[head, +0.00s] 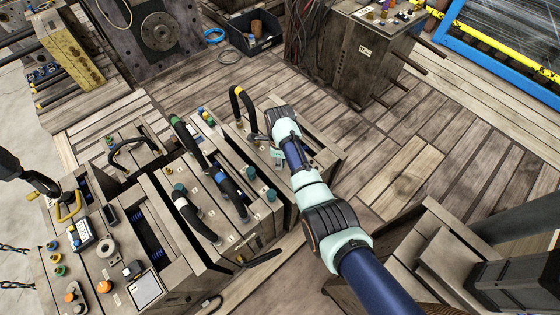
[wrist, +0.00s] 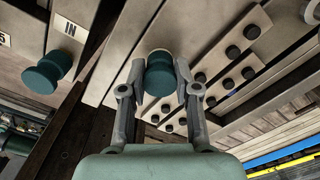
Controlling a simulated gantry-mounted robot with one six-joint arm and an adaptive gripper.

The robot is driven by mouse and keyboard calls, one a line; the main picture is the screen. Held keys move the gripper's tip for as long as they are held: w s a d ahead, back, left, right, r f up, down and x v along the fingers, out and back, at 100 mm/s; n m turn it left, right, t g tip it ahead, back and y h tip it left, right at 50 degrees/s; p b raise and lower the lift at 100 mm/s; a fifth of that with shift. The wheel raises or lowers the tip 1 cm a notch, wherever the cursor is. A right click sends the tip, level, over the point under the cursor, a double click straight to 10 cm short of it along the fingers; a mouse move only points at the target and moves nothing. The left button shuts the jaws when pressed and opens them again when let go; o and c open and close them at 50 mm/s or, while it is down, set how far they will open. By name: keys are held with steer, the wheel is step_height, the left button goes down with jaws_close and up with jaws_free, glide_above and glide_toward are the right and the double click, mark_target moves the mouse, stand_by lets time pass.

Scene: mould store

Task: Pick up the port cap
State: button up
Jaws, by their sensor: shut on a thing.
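A teal, round port cap (wrist: 160,78) is between the two fingers of my gripper (wrist: 160,68) in the wrist view. The fingers are shut on its sides. Its far end is against or very near the pale mould face; I cannot tell whether it touches. A second teal cap (wrist: 41,77) sits on the mould to the left, by an "IN" label (wrist: 70,29). In the head view my arm reaches down over the right end of the mould row, and the held cap is not clearly visible there. Teal caps (head: 270,195) also stand on the near mould's top.
Black hoses (head: 240,98) arch up from the moulds close to my wrist. A separate mould block (head: 365,60) stands at the back right. A dark bin (head: 262,42) is at the back. The plank floor (head: 410,165) to the right is clear.

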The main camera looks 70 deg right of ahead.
step_height(320, 180, up, 20)
steer(key=p, duration=0.9)
stand_by(0.5)
